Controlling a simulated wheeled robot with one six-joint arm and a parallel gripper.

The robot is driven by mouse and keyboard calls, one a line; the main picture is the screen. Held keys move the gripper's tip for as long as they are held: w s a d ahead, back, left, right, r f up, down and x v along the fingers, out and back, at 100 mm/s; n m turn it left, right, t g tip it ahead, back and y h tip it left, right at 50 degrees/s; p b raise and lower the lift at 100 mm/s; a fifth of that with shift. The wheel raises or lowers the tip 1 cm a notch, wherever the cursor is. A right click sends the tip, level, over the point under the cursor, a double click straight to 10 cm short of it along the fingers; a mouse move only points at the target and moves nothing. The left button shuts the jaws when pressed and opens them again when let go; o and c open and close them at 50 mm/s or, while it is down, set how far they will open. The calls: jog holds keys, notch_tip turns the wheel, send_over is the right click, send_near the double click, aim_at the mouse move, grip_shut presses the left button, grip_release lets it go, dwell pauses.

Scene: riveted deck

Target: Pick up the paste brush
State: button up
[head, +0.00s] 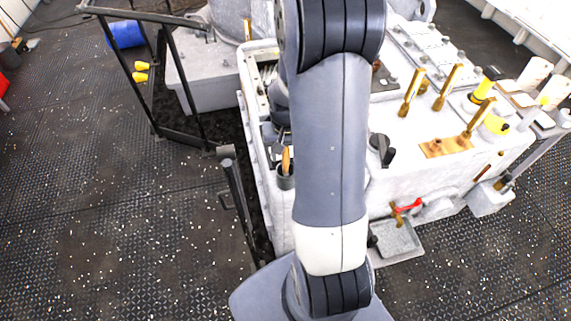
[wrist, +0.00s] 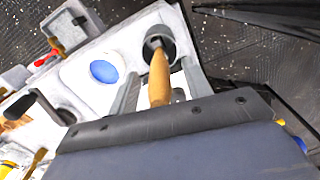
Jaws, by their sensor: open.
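The paste brush (wrist: 159,80) shows a wooden handle standing up out of a small dark cup (wrist: 158,42) in the wrist view. The head view shows the handle (head: 286,160) above the cup (head: 285,178), left of my arm. Its bristle end is hidden in the cup. My gripper (wrist: 162,71) is open, with a grey finger on either side of the handle. I cannot tell whether either finger touches it. In the head view my gripper is mostly hidden behind my arm.
The cup stands at the edge of a pale machine top (head: 395,130) with brass levers (head: 411,92) and a red-handled valve (head: 406,206). A blue disc (wrist: 103,71) lies near the cup. A dark railing (head: 236,195) stands to the left.

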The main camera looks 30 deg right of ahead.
jog(key=shift+f, duration=0.9)
grip_shut()
